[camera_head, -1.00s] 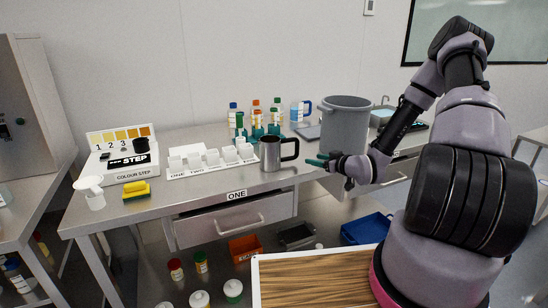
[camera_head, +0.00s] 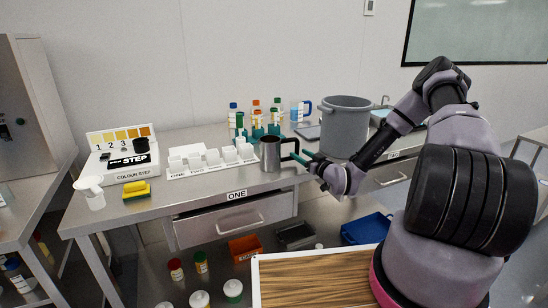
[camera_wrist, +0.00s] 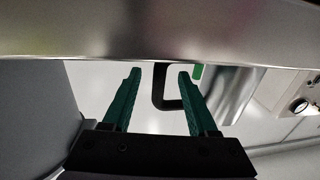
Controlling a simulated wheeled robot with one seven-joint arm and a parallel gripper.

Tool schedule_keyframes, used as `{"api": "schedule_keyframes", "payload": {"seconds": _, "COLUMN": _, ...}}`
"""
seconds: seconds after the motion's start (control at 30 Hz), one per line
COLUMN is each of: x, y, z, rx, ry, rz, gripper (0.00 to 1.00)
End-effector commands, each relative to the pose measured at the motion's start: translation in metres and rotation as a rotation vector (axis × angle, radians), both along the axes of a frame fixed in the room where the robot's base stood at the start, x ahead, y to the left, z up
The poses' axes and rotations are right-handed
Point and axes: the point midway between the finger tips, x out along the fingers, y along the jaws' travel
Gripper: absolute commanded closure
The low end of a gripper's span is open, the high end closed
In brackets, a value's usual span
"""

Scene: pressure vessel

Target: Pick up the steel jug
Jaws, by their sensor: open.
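The steel jug (camera_head: 270,154) stands upright on the steel bench near its front edge, with its black handle (camera_head: 290,149) pointing right. My gripper (camera_head: 302,157) is open and empty, just right of the handle. In the wrist view the two green fingers of my gripper (camera_wrist: 158,74) are spread, and the black handle (camera_wrist: 160,92) shows between them in the picture. I cannot tell whether the fingertips have passed around the handle or are still short of it. The jug's shiny body (camera_wrist: 232,95) shows to the right there.
A large grey pot (camera_head: 345,125) stands behind and right of my gripper. A rack of white cups (camera_head: 212,158) is close left of the jug. Several bottles (camera_head: 256,112) stand behind it. Drawer ONE (camera_head: 235,220) is below the bench edge.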

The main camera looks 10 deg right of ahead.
Motion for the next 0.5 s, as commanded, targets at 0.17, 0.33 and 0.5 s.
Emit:
{"api": "schedule_keyframes", "payload": {"seconds": 0.17, "x": 0.023, "y": 0.011, "z": 0.003, "rx": 0.000, "ry": -0.001, "rz": 0.001, "gripper": 0.41}}
{"api": "schedule_keyframes", "payload": {"seconds": 0.33, "x": 0.028, "y": 0.013, "z": 0.003, "rx": 0.001, "ry": 0.000, "rz": 0.000, "gripper": 0.41}}
{"api": "schedule_keyframes", "payload": {"seconds": 0.5, "x": 0.028, "y": 0.013, "z": 0.003, "rx": 0.001, "ry": 0.000, "rz": 0.000, "gripper": 0.53}}
